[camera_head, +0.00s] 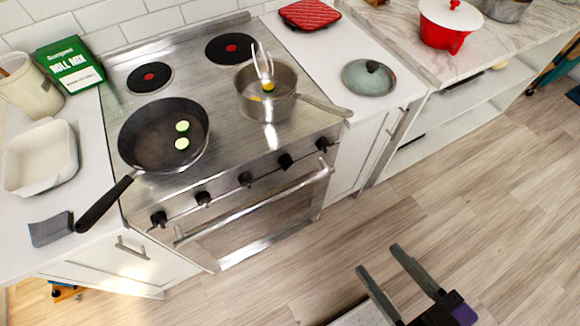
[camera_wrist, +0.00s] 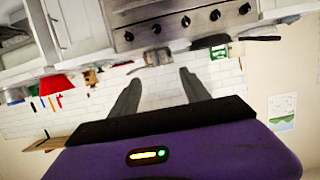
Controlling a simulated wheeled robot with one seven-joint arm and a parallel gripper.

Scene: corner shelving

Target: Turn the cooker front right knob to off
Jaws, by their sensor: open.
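The steel cooker (camera_head: 225,125) stands against the tiled wall with a row of black knobs along its front. The rightmost knob (camera_head: 323,144) is below the saucepan handle; the knob left of it (camera_head: 285,161) is nearby. No markings are readable, so I cannot tell which knob serves the front right burner or their settings. The wrist view is upside down and shows the rightmost knob (camera_wrist: 129,36) at the row's left end. My gripper (camera_head: 379,258) is open and empty over the floor, well apart from the cooker. Its spread fingers also show in the wrist view (camera_wrist: 160,79).
A steel saucepan (camera_head: 268,105) sits front right, its handle reaching past the cooker's right edge. A black frying pan (camera_head: 150,140) sits front left, its handle overhanging the front. The oven handle (camera_head: 255,208) sticks out below the knobs. The floor (camera_head: 460,190) before the counters is clear.

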